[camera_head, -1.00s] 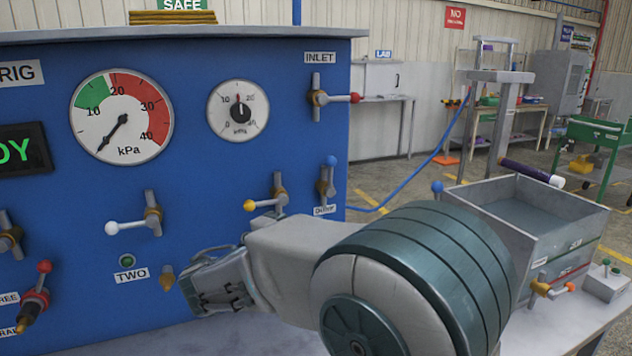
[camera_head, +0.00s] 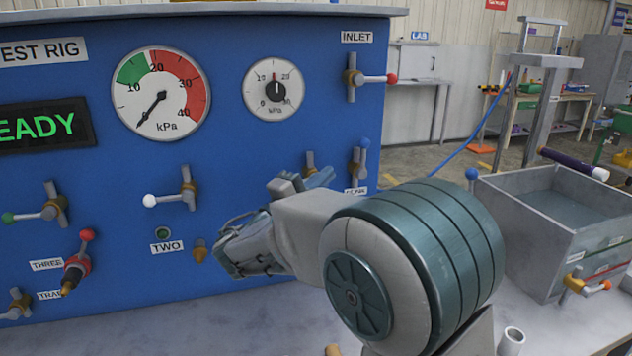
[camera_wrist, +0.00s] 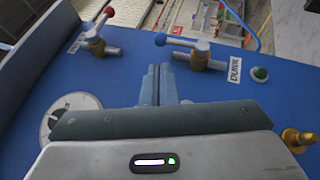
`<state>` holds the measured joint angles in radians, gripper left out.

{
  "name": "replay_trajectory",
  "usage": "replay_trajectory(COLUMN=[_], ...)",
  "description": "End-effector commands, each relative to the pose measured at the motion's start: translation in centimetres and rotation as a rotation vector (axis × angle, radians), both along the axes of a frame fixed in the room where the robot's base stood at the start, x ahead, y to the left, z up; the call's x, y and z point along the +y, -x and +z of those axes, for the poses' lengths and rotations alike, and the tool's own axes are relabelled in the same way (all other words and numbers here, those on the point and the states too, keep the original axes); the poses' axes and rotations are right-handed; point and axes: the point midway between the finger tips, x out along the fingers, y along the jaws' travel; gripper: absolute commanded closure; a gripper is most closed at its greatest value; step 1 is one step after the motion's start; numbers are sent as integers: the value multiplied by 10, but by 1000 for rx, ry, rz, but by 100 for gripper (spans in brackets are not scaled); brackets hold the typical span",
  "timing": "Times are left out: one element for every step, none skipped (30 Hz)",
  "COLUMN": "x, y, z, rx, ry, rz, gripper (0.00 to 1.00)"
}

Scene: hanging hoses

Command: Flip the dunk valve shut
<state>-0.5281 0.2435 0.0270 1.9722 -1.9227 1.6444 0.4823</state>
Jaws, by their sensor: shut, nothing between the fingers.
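The dunk valve (camera_head: 358,170) is on the right of the blue panel, above its partly covered label. Its blue-knobbed lever (camera_head: 362,144) points up. In the wrist view the valve (camera_wrist: 201,55) shows beside the DUNK label (camera_wrist: 235,70), with the lever pointing left to its blue knob (camera_wrist: 160,39). My gripper (camera_head: 328,175) is shut and empty, its fingers just left of the dunk valve in the head view. In the wrist view the fingertips (camera_wrist: 162,70) are close to the lever; I cannot tell whether they touch.
Another valve (camera_head: 310,163) is partly hidden behind my gripper. The INLET valve (camera_head: 352,78) with a red knob is above. A green lamp (camera_wrist: 260,74) and a brass fitting (camera_wrist: 297,138) are close by. A water tank (camera_head: 545,225) stands right of my arm.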

Motion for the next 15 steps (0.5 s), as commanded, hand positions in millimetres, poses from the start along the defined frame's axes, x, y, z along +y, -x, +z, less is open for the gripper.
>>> replay_trajectory(x=[-10, -15, -21, -26, -30, -36, -40, -44, -48, -51, -54, -57, -59, -61, -63], y=[-7, -11, -17, -21, -25, -30, -33, -36, -40, -43, -46, -49, -50, -52, -54], z=[6, 8, 11, 13, 15, 17, 19, 21, 23, 24, 25, 26, 27, 27, 28], rx=[1, 0, 0, 0, 1, 1, 0, 0, 0, 0, 1, 1, 0, 0, 0], ry=[0, 0, 0, 0, 0, 0, 1, 0, 0, 0, 0, 0, 1, 1, -1], rz=[-5, -5, -5, -5, -5, -5, -4, -3, -4, -4, -2, -1, -1, -1, -1], gripper=[100, 100, 100, 100, 100, 100, 100, 100, 100, 100, 100, 100, 100, 100, 100])
